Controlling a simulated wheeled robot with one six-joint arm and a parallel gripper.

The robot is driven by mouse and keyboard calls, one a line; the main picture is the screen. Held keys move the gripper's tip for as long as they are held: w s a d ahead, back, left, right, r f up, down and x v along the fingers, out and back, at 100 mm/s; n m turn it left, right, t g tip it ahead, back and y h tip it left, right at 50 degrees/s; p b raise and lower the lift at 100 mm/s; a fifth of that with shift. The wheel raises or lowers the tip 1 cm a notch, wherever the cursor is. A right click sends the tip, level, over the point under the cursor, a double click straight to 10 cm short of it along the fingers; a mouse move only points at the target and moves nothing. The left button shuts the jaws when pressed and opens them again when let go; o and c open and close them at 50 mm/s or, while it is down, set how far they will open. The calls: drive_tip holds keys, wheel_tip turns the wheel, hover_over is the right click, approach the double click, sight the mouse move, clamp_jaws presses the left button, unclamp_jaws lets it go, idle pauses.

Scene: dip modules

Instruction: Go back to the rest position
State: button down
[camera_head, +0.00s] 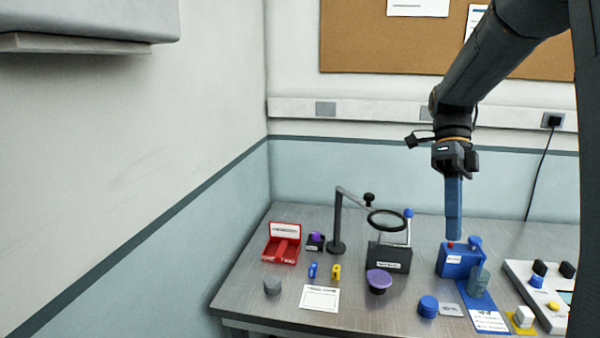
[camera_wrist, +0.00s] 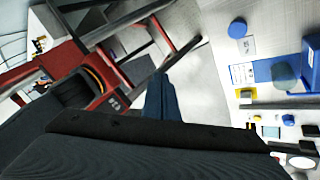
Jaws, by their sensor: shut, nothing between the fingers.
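My gripper (camera_head: 454,236) hangs from my arm above the right part of the metal bench, with its blue fingers together and pointing down. It is empty. Its fingertips are close to the top of a blue box (camera_head: 458,262) in the head view; I cannot tell whether they touch it. In the wrist view the closed fingers (camera_wrist: 162,98) show near the middle, with bare bench to their right. The blue box also shows in the wrist view (camera_wrist: 312,62) at the right edge.
A magnifier stand (camera_head: 337,225), a black box (camera_head: 388,257) and a red case (camera_head: 281,255) stand to the left. A blue cap (camera_head: 428,306) and a translucent cup (camera_head: 478,281) are near the blue box. A control panel (camera_head: 550,291) fills the bench's right side.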

drive_tip(key=s+a+f+n+t, duration=0.2)
drive_tip(key=f+n, duration=0.4)
drive_tip(key=n, duration=0.3)
drive_tip(key=s+a+f+n+t+b, duration=0.1)
drive_tip(key=s+a+f+n+t, duration=0.1)
drive_tip(key=f+n, duration=0.5)
drive_tip(key=s+a+f+n+t+h+b, duration=0.1)
drive_tip(key=s+a+f+n+t, duration=0.2)
drive_tip(key=n, duration=0.8)
wheel_tip(320, 180, down, 3)
drive_tip(key=a, duration=0.2)
drive_tip(key=shift+a+f+t, duration=0.15)
drive_tip(key=shift+a+t, duration=0.25)
drive_tip(key=c, duration=2.5)
unclamp_jaws()
drive_tip(key=shift+s, duration=0.1)
